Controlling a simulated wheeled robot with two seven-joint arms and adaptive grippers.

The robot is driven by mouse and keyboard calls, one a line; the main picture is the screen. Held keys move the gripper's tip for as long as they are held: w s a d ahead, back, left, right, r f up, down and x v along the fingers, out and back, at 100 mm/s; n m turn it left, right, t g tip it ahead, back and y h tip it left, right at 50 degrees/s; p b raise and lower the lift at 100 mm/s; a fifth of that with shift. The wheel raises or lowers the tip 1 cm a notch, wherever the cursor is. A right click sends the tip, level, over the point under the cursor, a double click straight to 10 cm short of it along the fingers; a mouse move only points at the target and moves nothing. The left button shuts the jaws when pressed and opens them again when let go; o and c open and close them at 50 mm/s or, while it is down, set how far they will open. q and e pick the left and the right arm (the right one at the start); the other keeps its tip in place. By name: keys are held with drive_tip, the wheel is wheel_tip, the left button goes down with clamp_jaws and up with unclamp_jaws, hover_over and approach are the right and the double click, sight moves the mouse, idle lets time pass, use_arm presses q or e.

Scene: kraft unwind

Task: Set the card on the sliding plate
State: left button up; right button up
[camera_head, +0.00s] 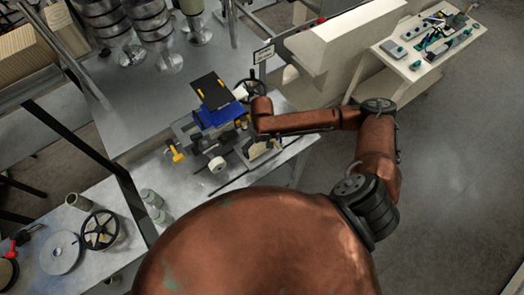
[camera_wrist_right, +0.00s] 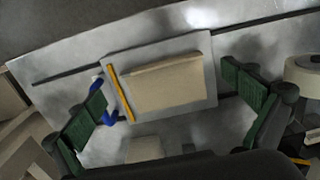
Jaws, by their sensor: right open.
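A tan, flat rectangular piece (camera_wrist_right: 168,88), which looks like the card, lies over a light grey plate (camera_wrist_right: 205,72) in the right wrist view. The plate has a yellow strip along its left side and may be the sliding plate. In the head view the tan piece (camera_head: 259,150) shows at the bench's right part, below my right forearm. My right gripper (camera_wrist_right: 168,108) is open, its green-padded fingers on either side of the tan piece and apart from it. In the head view the fingers are hard to make out. My left gripper is not in view.
A blue device with a dark panel (camera_head: 212,91) stands beside the gripper, with a white roll (camera_head: 217,165) and yellow clamp (camera_head: 177,153) nearby. A handwheel (camera_head: 101,230) sits on the lower-left bench. A cream side table (camera_head: 410,66) holds tools at upper right.

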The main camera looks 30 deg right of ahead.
wheel_tip(320, 180, up, 7)
idle(0.3)
idle(1.3)
